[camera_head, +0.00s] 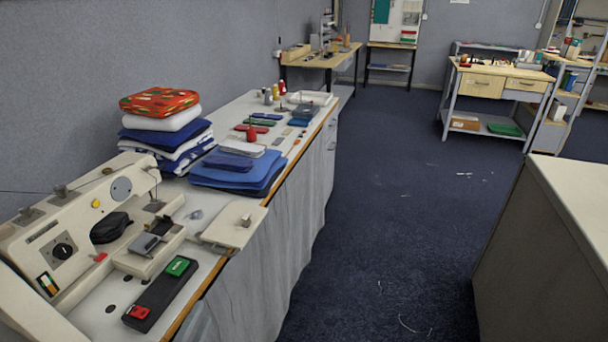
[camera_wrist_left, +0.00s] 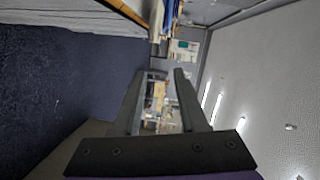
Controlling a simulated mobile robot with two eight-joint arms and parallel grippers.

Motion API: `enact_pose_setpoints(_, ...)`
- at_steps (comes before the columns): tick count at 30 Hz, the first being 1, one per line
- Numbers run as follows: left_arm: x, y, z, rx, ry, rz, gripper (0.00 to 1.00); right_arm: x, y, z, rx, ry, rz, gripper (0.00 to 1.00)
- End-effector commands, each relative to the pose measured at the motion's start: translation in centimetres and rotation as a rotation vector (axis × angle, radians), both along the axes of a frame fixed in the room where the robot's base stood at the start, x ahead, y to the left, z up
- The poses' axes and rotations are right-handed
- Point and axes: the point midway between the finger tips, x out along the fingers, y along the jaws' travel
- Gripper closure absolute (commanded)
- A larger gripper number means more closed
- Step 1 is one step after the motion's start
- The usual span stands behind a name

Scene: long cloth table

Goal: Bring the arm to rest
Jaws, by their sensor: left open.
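My left gripper (camera_wrist_left: 160,76) shows in the left wrist view, its two dark fingers apart with nothing between them. Through the gap the far end of the room shows, with distant benches. I make out neither gripper nor arm in the head view. The long cloth table (camera_head: 212,192) runs along the left wall in the head view, with a grey cloth hanging down its side. The left wrist view shows the room turned on its side, with the blue floor at left and the ceiling lights at right. My right gripper does not show.
A sewing machine (camera_head: 75,245) and a black pedal (camera_head: 160,292) stand on the near table. Folded fabrics (camera_head: 165,135) are stacked behind them. A pale cabinet (camera_head: 545,250) stands at right. Workbenches (camera_head: 500,85) stand far back.

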Motion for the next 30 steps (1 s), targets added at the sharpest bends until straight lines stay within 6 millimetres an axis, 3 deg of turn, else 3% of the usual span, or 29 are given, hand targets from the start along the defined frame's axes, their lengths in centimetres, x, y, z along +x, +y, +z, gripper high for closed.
enact_pose_setpoints(5, -0.6, 3.9, 0.2, -0.3, 0.05, 0.296, 0.58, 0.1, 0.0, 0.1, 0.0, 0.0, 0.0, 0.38)
enact_pose_setpoints(7, -1.6, 5.1, -1.1, -0.444, 0.116, 0.429, 0.58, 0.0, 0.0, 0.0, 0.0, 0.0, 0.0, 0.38)
enact_pose_setpoints(10, -4.0, 5.4, -4.1, -0.65, 0.261, 0.603, 0.58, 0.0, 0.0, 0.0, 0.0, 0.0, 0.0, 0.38)
enact_pose_setpoints(14, -7.7, 3.5, -7.9, -0.859, 0.483, 0.765, 0.58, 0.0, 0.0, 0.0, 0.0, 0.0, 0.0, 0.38)
enact_pose_setpoints(18, -12.0, -0.3, -10.6, -1.024, 0.741, 0.875, 0.58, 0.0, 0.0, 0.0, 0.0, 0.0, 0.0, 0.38)
enact_pose_setpoints(21, -15.3, -3.6, -11.7, -1.111, 0.932, 0.924, 0.58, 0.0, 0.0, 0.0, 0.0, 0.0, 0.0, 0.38)
enact_pose_setpoints(30, -14.5, -3.3, -2.9, -1.118, 0.896, 0.908, 0.58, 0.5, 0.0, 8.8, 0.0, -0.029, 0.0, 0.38)
